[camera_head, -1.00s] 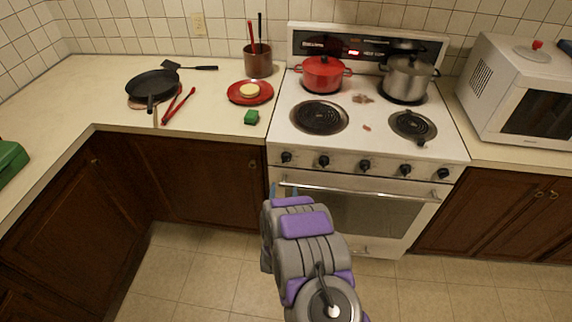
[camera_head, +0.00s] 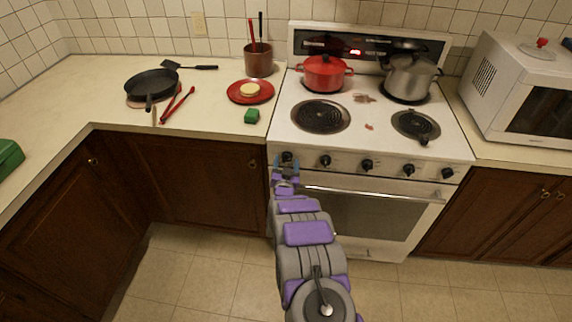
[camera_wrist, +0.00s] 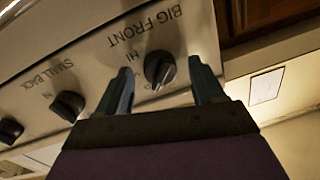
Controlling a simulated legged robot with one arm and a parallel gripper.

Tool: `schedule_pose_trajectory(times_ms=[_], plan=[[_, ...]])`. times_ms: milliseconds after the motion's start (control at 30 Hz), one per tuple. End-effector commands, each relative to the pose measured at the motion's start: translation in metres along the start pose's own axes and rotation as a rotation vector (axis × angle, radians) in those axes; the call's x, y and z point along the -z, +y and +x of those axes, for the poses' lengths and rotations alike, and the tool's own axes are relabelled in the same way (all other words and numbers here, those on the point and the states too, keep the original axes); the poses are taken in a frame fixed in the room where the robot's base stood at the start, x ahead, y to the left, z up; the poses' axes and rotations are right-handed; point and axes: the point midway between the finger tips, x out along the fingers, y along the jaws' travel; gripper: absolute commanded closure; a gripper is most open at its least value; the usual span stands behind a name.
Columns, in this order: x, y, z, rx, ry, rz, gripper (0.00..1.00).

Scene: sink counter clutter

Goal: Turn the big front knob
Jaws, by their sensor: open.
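The big front knob (camera_wrist: 159,68) is black and round with a raised grip, under the printed words BIG FRONT in the wrist view. In the head view it is the leftmost knob (camera_head: 287,157) on the stove's front panel. My gripper (camera_wrist: 162,80) is open, with one finger on each side of the knob. A gap shows between each finger and the knob, and I cannot tell how far the fingertips are from the panel. In the head view my gripper (camera_head: 285,165) is at the left end of the knob row and partly overlaps the knob.
Several other black knobs continue along the panel, the nearest labelled SMALL BACK (camera_wrist: 68,105). The oven handle (camera_head: 365,192) runs just below the knobs. A red pot (camera_head: 323,74) and a steel pot (camera_head: 410,78) stand on the rear burners. The floor before the stove is open.

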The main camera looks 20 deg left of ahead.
Motion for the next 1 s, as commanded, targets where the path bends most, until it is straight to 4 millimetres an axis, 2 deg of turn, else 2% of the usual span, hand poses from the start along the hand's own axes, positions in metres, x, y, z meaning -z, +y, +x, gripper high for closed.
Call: schedule_pose_trajectory(times_ms=[400, 1000], plan=[[0.0010, 0.0002, 0.0052, 0.000, 0.001, 0.000, 0.32], [0.0012, 0.0000, 0.0051, 0.000, 0.002, 0.000, 0.88]])
